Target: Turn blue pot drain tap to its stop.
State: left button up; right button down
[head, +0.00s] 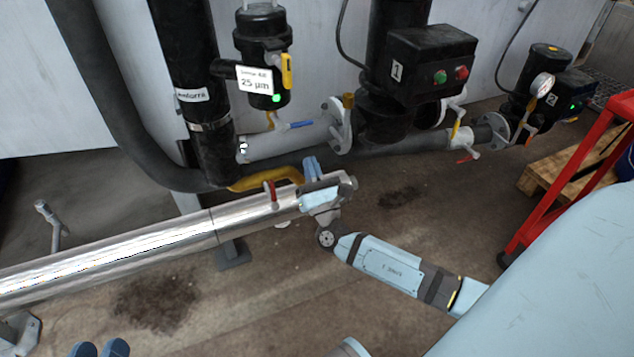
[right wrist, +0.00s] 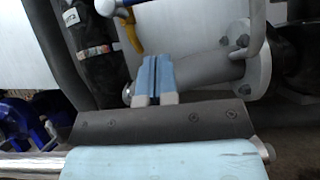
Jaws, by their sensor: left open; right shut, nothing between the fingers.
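The black filter pot (head: 262,60) stands at the upper middle of the head view. Its drain tap (head: 271,118) is a small brass-coloured fitting underneath, with a blue lever (head: 296,125) lying to the right, nearly level. In the right wrist view, a yellow piece (right wrist: 131,34) and a bit of blue show at the top edge, partly cut off. My right gripper (head: 311,163) points up, shut and empty, below the blue lever and apart from it; its fingers are together in the right wrist view (right wrist: 157,68). My left gripper (head: 98,348) is open at the bottom left edge.
A shiny silver pipe (head: 150,247) with a red lever (head: 271,194) runs beside my right gripper. A yellow pipe section (head: 262,179) and a grey flanged pipe (head: 285,143) lie close by. Black pump 1 (head: 430,62) stands right of the pot. A red frame (head: 560,185) stands at right.

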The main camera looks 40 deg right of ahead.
aim_at(295, 125)
pick_arm(q)
jog(key=shift+w+a+r+m+t, duration=0.2)
jog(key=shift+w+m+t, duration=0.1)
jog(key=shift+m, duration=0.1)
pick_arm(e)
jog(key=w+d+r, duration=0.1)
jog(key=w+r, duration=0.2)
jog(key=r, duration=0.2)
jog(key=shift+r, duration=0.25)
pick_arm(q)
jog(key=shift+f, duration=0.1)
pick_arm(e)
jog(key=shift+d, duration=0.1)
